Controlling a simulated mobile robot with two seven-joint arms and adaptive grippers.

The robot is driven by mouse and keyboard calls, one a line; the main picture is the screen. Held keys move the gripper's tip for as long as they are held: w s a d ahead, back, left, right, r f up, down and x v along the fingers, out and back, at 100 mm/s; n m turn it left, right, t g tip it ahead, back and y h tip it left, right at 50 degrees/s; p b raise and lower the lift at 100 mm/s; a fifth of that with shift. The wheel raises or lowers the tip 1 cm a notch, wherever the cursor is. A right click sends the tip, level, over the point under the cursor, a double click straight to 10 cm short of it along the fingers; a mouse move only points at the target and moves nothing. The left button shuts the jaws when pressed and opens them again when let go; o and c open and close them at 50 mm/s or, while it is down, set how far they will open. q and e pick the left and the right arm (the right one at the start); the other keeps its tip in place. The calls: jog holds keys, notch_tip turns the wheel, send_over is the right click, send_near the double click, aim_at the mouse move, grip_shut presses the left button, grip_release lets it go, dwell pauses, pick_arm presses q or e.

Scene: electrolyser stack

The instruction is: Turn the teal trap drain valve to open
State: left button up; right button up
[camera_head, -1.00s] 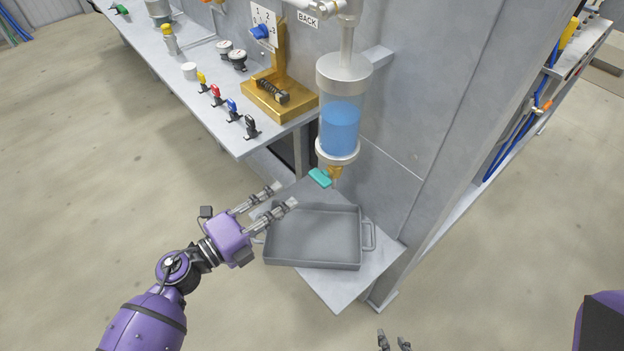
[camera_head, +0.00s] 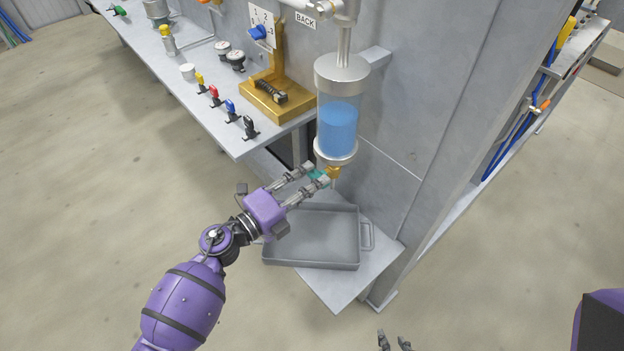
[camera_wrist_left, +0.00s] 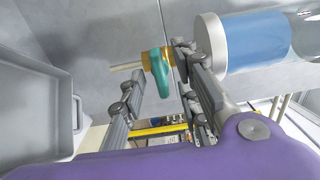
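The teal drain valve handle (camera_head: 317,176) sits on a brass fitting (camera_head: 333,173) under the clear trap cylinder (camera_head: 338,130), which holds blue liquid. My left gripper (camera_head: 316,172) is open, with its fingertips on either side of the teal handle. In the left wrist view the handle (camera_wrist_left: 161,72) lies between the two fingers of the gripper (camera_wrist_left: 156,85); a gap shows on its left, and I cannot tell whether the right finger touches it. My right gripper (camera_head: 394,342) shows only its fingertips at the bottom edge, apart from each other.
A grey tray (camera_head: 268,252) stands on the shelf (camera_head: 340,292) below the trap. The bench at left carries a brass block (camera_head: 280,103) and several small coloured valves. The grey wall panel (camera_head: 430,120) stands close behind the trap.

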pick_arm(q)
grip_shut()
pick_arm(e)
jog(key=shift+w+a, duration=0.1)
jog(key=shift+a, duration=0.2)
pick_arm(q)
jog(key=n+p, duration=0.2)
jog(key=n, duration=0.2)
jog(key=shift+n+p, duration=0.3)
jog(key=shift+p, duration=0.05)
pick_arm(e)
jog(key=w+r+t, duration=0.1)
jog(key=w+r, duration=0.3)
jog(key=r, duration=0.1)
jog(key=shift+d, duration=0.1)
